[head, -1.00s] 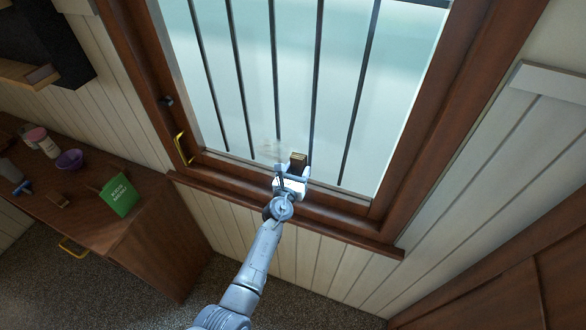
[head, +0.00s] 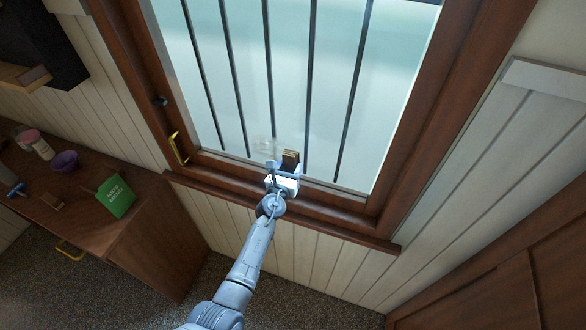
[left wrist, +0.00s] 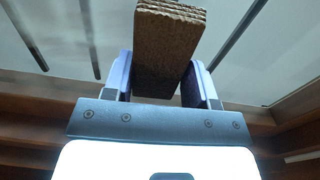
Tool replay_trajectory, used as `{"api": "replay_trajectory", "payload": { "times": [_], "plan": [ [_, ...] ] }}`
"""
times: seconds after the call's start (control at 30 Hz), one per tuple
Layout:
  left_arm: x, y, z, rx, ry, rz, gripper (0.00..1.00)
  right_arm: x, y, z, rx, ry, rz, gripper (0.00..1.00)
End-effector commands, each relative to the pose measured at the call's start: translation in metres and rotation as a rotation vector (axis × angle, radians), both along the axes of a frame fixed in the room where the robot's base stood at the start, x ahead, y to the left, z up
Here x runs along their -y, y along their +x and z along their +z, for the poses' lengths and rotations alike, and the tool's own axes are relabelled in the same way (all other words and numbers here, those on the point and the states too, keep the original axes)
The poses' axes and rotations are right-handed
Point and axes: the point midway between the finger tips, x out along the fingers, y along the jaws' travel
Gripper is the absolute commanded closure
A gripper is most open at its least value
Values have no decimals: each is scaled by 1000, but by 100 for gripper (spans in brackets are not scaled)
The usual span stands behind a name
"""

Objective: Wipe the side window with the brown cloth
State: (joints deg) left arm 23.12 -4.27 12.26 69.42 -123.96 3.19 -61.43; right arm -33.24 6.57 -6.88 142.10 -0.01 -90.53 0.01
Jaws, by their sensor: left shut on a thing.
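The side window (head: 290,75) is a large pane with dark vertical bars in a brown wooden frame. A faint pale smudge (head: 264,147) shows low on the glass. The brown cloth (head: 290,160) is a thick folded block. My left gripper (head: 283,171) is shut on it just above the sill, low in front of the pane. In the left wrist view the cloth (left wrist: 168,45) stands out between both fingers, its layered edge facing the glass. The cloth is just right of the smudge; I cannot tell whether it touches the glass. My right gripper is not in view.
A gold window handle (head: 178,148) sits on the lower left of the frame. The wooden sill (head: 330,232) juts out below. At left, a wooden counter (head: 130,215) holds a green sign (head: 115,196), a purple cup (head: 65,161) and jars. The floor below is clear.

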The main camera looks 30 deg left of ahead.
Motion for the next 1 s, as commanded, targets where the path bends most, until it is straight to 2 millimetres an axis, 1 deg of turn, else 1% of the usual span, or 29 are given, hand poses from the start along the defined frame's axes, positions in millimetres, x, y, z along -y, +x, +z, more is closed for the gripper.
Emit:
{"api": "replay_trajectory", "payload": {
  "times": [0.1, 0.3, 0.77, 1.0],
  "plan": [
    [-10, -1, 1, 1, 2, 1, 82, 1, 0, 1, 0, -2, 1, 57],
    [-21, -2, 1, 1, 1, 1, 82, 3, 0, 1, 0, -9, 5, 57],
    [-24, -2, 1, 1, 0, 1, 82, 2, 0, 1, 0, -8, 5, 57],
    [-34, -4, 1, 2, 1, 2, 82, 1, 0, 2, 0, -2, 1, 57]
  ]
}}
